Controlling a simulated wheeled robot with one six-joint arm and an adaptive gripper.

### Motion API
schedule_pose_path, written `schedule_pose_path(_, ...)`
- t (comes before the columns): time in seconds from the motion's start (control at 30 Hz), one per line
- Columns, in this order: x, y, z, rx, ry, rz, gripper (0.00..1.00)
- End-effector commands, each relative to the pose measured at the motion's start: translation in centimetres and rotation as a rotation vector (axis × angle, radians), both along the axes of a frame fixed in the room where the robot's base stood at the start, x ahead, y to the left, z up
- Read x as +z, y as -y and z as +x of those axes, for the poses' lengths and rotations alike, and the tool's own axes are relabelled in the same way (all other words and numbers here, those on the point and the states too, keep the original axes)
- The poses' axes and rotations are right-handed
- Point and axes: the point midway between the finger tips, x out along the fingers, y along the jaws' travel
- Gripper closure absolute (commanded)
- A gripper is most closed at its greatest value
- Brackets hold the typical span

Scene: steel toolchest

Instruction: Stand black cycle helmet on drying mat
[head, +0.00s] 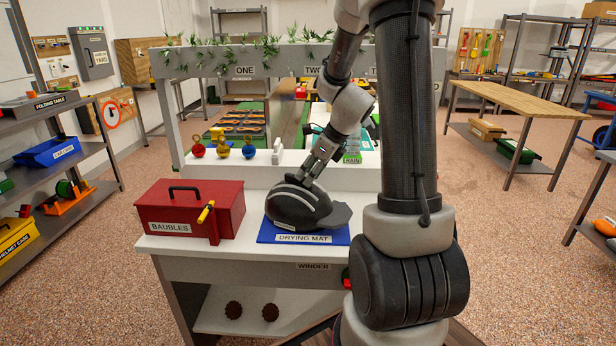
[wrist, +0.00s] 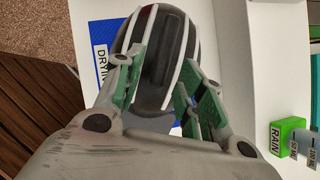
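The black cycle helmet (head: 296,207), with pale stripes, is over the blue drying mat (head: 318,238) and seems to rest on it. Its grey peak points right in the head view. My gripper (head: 307,177) is at the top of the helmet. In the wrist view the helmet (wrist: 162,60) lies between the green-padded fingers of my gripper (wrist: 164,70). The fingers lean inward and appear closed on its upper part, though the exact contact is hard to see. The helmet hides much of the mat, including its contact with it.
A red toolbox labelled BAUBLES (head: 190,213) stands left of the mat on the white worktop (head: 200,246). Small baubles (head: 223,149) line the raised ledge behind. A green RAIN block (head: 352,158) is behind, to the right. The worktop's front edge is close to the mat.

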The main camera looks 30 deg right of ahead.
Motion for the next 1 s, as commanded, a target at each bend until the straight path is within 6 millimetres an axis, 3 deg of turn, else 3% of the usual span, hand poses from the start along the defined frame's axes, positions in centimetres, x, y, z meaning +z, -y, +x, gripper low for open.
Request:
schedule_pose_path(0.3,6.2,2.0,-2.9,-0.002,0.005,-0.002,0.61)
schedule_pose_path(0.53,8.8,2.8,-4.3,0.004,0.002,-0.003,0.61)
schedule_pose_path(0.63,9.9,1.9,-5.2,0.095,0.02,-0.051,0.61)
schedule_pose_path(0.77,12.2,-1.5,-8.8,0.485,0.096,-0.253,0.61)
schedule_pose_path(0.9,14.3,-5.2,-15.1,1.129,0.208,-0.574,0.61)
schedule_pose_path(1.0,14.8,-6.4,-19.3,1.572,0.272,-0.785,0.61)
